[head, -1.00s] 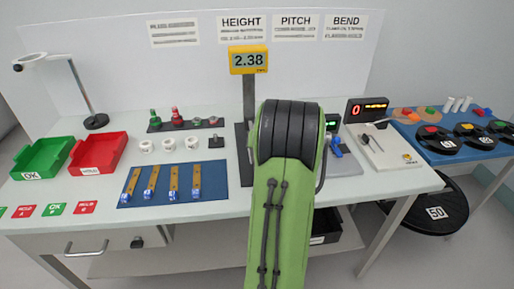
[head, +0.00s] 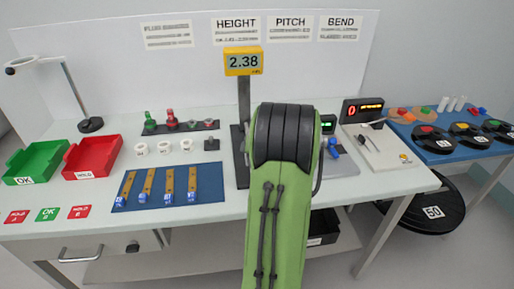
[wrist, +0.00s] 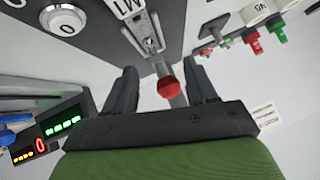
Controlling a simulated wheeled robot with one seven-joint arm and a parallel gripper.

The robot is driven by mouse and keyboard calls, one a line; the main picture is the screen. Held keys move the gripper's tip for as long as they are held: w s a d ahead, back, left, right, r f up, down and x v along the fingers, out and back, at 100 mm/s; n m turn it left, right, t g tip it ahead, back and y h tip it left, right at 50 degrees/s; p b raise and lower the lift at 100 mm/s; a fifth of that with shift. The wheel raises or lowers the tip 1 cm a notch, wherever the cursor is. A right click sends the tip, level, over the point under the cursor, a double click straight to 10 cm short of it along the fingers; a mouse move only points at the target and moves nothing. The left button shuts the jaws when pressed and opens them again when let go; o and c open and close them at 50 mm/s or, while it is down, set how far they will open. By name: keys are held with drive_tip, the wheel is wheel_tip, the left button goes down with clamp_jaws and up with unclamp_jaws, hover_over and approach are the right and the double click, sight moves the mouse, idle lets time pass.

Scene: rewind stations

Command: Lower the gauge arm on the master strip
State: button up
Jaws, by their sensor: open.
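The height gauge stand (head: 244,100) with its yellow 2.38 display (head: 244,61) rises behind my green arm in the head view, which hides its lower front. In the wrist view a red ball knob (wrist: 168,87) on a slim metal lever, which looks like the gauge arm, lies between the two dark fingers of my gripper (wrist: 163,76). The fingers are apart, with a gap on each side of the knob. A metal piece with a lettered white label (wrist: 131,10) is beyond it; I cannot tell whether this is the master strip. My gripper is hidden in the head view.
A blue mat (head: 210,185) with several brass strips lies left of my arm. Red (head: 92,157) and green (head: 36,163) bins stand farther left. White rings and coloured plugs are behind the mat. A white button (wrist: 64,20) is near the gripper in the wrist view.

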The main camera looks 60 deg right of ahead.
drive_tip(key=p+v, duration=0.3)
drive_tip(key=v, duration=1.2)
drive_tip(key=shift+s, duration=0.2)
drive_tip(key=shift+r, duration=0.1)
